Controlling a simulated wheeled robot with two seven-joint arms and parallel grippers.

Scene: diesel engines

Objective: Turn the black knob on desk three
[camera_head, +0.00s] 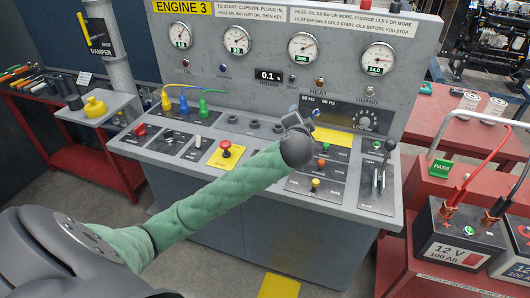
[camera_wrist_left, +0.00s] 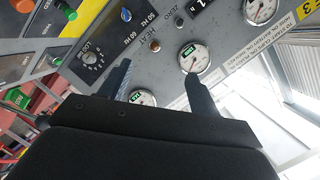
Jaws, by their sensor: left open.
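The ENGINE 3 desk (camera_head: 250,85) fills the middle of the head view, its name on a yellow label (camera_head: 182,7). A black knob (camera_head: 364,122) marked LOAD, with a dial of marks, sits on its upright panel, right of the 50/60 HZ labels. It also shows in the wrist view (camera_wrist_left: 90,58), left of the fingers. My left arm reaches across the desk. My left gripper (camera_wrist_left: 157,72) is open and empty, fingers apart toward the panel, and does not touch the knob. In the head view my wrist mostly hides the gripper. My right gripper is not in view.
A blue selector (camera_wrist_left: 126,14) lies near the LOAD knob. Gauges (camera_head: 302,45) line the panel above. Buttons, a red mushroom knob (camera_head: 226,148) and a lever (camera_head: 382,165) stand on the sloped desk top. A battery (camera_head: 460,240) sits on a red bench at right.

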